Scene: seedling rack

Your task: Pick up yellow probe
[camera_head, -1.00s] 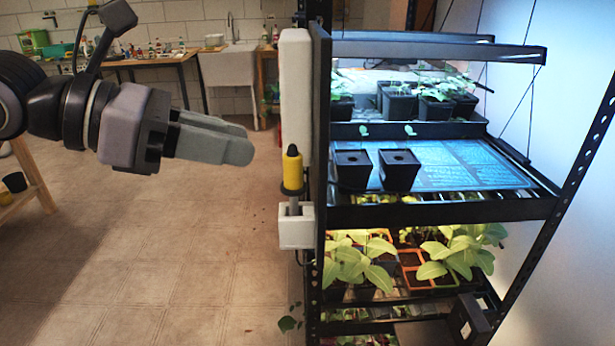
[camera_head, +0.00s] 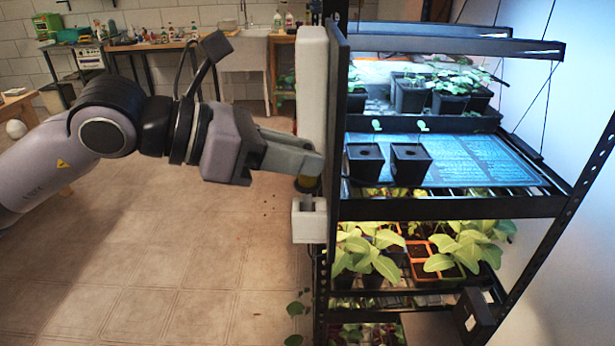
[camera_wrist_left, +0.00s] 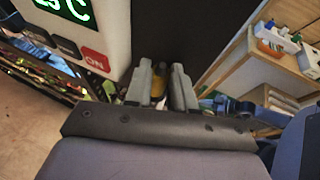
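The yellow probe (camera_head: 307,185) stands upright in a white holder (camera_head: 309,226) on the left side of the rack. My left gripper (camera_head: 312,165) reaches it from the left, and its fingers hide the probe's upper part in the head view. In the left wrist view the probe (camera_wrist_left: 158,88) shows between the two fingertips (camera_wrist_left: 160,80), which stand apart on either side of it. The fingers look open around the probe, and no firm grip shows. My right gripper is in neither view.
A tall white unit (camera_head: 312,85) is on the rack's side just above the probe; its green display and red ON label show in the wrist view. The rack's shelf (camera_head: 450,207) holds black pots (camera_head: 365,162).

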